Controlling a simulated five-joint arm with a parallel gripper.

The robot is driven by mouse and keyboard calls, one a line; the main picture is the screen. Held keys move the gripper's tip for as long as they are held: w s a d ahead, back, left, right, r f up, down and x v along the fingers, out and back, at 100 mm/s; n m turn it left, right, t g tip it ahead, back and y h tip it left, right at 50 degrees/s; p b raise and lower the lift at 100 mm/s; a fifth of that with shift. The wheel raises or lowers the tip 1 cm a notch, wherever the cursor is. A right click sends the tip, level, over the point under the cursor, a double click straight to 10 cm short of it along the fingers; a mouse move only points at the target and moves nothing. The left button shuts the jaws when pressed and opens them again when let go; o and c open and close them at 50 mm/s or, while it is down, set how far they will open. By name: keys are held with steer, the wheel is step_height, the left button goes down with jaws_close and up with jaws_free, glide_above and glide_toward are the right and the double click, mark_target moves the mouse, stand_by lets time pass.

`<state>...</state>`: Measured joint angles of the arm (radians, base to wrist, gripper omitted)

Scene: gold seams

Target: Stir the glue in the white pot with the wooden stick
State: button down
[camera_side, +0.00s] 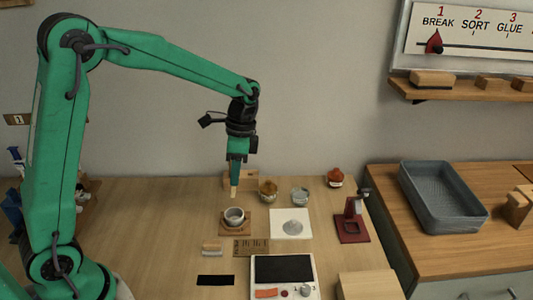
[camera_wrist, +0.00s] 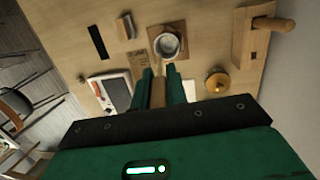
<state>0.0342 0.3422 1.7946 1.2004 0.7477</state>
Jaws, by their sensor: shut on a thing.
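The white pot (camera_side: 234,214) is a small round bowl on a square wooden board (camera_side: 234,232). In the wrist view the pot (camera_wrist: 168,45) lies just beyond my fingertips, with a greyish inside; I cannot make out the glue clearly. My gripper (camera_side: 234,174) points down and is shut on the wooden stick (camera_side: 233,191), whose short pale end shows below the fingers. In the side view the stick's end is above the pot's rim, apart from it. The stick (camera_wrist: 158,92) also shows between the two green fingers (camera_wrist: 160,74) in the wrist view.
An amber jar (camera_side: 268,192) and a glass jar (camera_side: 300,197) stand behind and right of the pot. A scale-like device (camera_side: 283,275) is in front.

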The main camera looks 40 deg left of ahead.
steer(key=shift+f, duration=0.25)
steer(key=shift+f, duration=4)
steer(key=shift+w+a, duration=0.1)
steer(key=shift+a, duration=0.05)
